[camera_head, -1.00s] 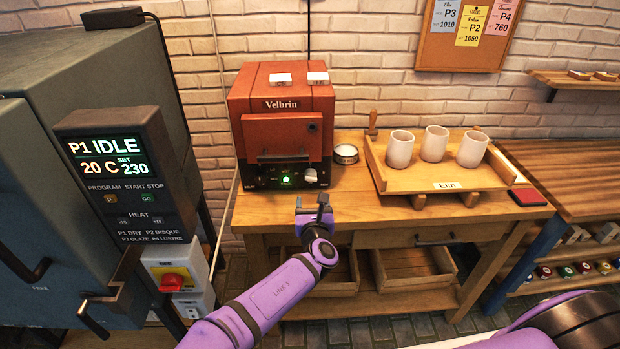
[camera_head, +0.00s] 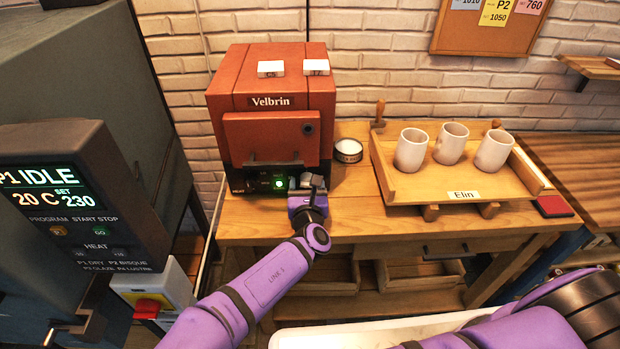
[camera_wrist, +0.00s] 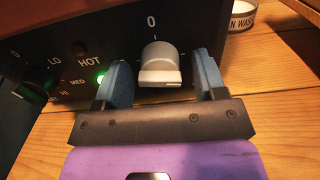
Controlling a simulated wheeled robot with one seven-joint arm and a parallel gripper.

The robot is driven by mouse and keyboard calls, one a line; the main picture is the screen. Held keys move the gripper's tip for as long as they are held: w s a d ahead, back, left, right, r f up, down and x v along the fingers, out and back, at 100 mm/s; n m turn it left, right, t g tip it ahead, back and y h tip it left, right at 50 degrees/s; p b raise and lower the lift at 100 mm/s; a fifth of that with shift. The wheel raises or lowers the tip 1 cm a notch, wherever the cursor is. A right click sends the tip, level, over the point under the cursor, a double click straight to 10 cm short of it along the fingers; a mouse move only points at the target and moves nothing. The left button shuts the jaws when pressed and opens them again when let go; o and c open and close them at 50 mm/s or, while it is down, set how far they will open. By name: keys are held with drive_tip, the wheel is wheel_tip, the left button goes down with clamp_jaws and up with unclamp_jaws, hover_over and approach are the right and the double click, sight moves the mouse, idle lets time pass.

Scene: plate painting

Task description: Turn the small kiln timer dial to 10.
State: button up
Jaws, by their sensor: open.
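The small kiln (camera_head: 270,120) is a red-brown box marked Velbrin on the wooden table. Its timer dial (camera_wrist: 160,66) is a pale grey knob on the black front panel, below a white 0 mark. My gripper (camera_wrist: 161,75) is open, with one blue-padded finger on each side of the dial and a gap showing on both sides. In the head view my gripper (camera_head: 307,184) is at the right of the kiln's panel and hides the dial there. Other numbers on the dial's scale are not visible.
A second knob (camera_wrist: 28,84) with LO, MED and HI marks and a green lamp (camera_wrist: 100,78) are left of the dial. A small round tin (camera_head: 348,151) stands right of the kiln. A tray (camera_head: 400,189) with three cups is further right.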

drive_tip(key=c, duration=0.9)
drive_tip(key=shift+m, duration=0.3)
drive_tip(key=m, duration=1.1)
drive_tip(key=shift+m, duration=1.8)
